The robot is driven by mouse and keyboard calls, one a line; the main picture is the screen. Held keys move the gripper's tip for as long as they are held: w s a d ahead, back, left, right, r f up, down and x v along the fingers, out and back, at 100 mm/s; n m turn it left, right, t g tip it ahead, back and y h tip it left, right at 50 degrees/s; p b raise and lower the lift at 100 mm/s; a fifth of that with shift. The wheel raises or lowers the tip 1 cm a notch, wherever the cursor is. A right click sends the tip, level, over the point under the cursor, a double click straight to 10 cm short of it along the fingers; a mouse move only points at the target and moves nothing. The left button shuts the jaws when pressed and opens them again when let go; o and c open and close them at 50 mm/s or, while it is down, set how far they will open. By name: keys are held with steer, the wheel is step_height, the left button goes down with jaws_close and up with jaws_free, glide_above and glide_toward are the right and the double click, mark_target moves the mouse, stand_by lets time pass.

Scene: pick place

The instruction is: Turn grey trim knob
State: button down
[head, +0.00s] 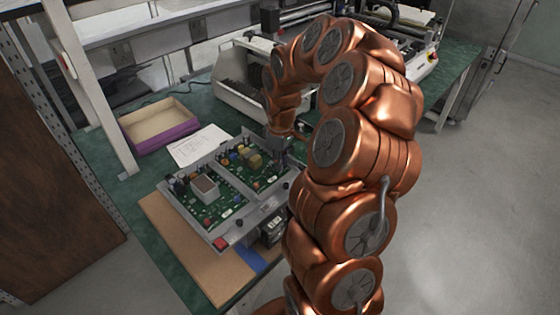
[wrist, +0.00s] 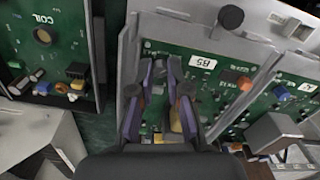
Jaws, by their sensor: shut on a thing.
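My gripper (wrist: 161,68) points down at a green circuit board (wrist: 215,62) labelled "85" in the wrist view. Its two purple-sided fingers are close together at the tips, shut on a small grey part, the grey trim knob (wrist: 159,73). The knob is mostly hidden by the fingers, and its turn angle cannot be read. In the head view my gripper (head: 283,150) is at the far right end of a grey frame (head: 222,240) holding green boards; the knob cannot be made out there.
Tall coloured parts (head: 250,158) and a silver box (head: 204,187) stand on the boards close by. A black knob (wrist: 230,17) sits on the frame edge. A purple-sided box (head: 165,139), a paper sheet (head: 200,145) and a grey bin (head: 240,95) lie farther back.

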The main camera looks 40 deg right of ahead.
steer(key=shift+f+m+b, duration=0.15)
steer(key=shift+m+b, duration=0.15)
steer(key=shift+b, duration=0.3)
steer(key=m+b, duration=0.2)
steer(key=shift+f+b, duration=0.15)
steer(key=shift+b, duration=0.15)
steer(key=m+b, duration=0.7)
steer(key=m, duration=0.3)
steer(key=shift+r+b, duration=0.2)
steer(key=shift+b, duration=0.15)
steer(key=m+b, duration=0.1)
steer(key=m, duration=0.4)
steer(key=shift+r, duration=0.1)
steer(key=c, duration=1.1)
jaws_free()
steer(key=shift+c, duration=0.2)
